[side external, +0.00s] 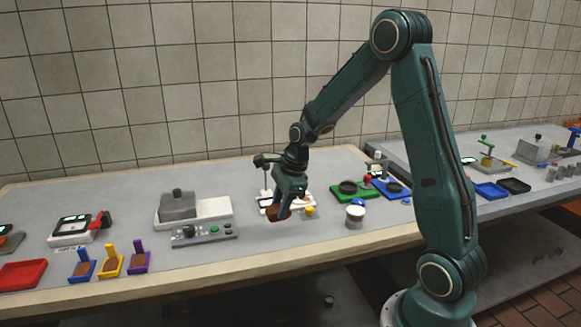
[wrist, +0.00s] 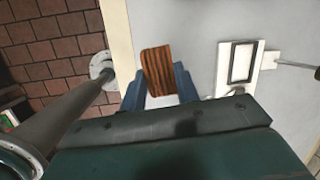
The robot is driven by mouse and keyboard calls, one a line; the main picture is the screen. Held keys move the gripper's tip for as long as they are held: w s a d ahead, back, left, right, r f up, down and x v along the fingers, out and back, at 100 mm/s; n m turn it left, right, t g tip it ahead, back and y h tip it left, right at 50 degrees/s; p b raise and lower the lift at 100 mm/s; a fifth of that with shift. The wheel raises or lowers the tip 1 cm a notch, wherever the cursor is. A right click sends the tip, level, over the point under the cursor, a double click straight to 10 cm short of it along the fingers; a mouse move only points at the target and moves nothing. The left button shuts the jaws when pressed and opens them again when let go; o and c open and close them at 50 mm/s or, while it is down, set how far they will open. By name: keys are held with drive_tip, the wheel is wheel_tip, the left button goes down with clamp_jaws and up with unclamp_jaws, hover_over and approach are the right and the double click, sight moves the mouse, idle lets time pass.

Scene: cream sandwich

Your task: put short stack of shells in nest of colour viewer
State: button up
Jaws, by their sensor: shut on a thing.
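My gripper (side external: 281,214) is shut on a brown ridged stack of shells (wrist: 158,72), held between its two blue fingers in the wrist view. In the side view the brown stack (side external: 275,212) shows low between the fingers, above or at the grey bench; I cannot tell if it touches. A white plate with a dark-framed rectangular recess (wrist: 241,64) lies to the right of the stack in the wrist view, apart from it. The recess looks empty. In the side view the white plate (side external: 298,198) is partly hidden behind my gripper; I cannot confirm it is the colour viewer.
Blue (side external: 82,272), yellow (side external: 110,268) and purple (side external: 138,263) holders with brown contents stand at the left. A grey control box (side external: 205,233) and white scale-like machine (side external: 212,208) stand left of my gripper.

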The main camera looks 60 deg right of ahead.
drive_tip(key=shift+f, duration=1.6)
drive_tip(key=shift+f, duration=1.9)
drive_tip(key=shift+f, duration=0.2)
drive_tip(key=o, duration=0.9)
drive_tip(key=shift+o, duration=0.2)
drive_tip(key=v, duration=1.3)
drive_tip(key=shift+r, duration=0.4)
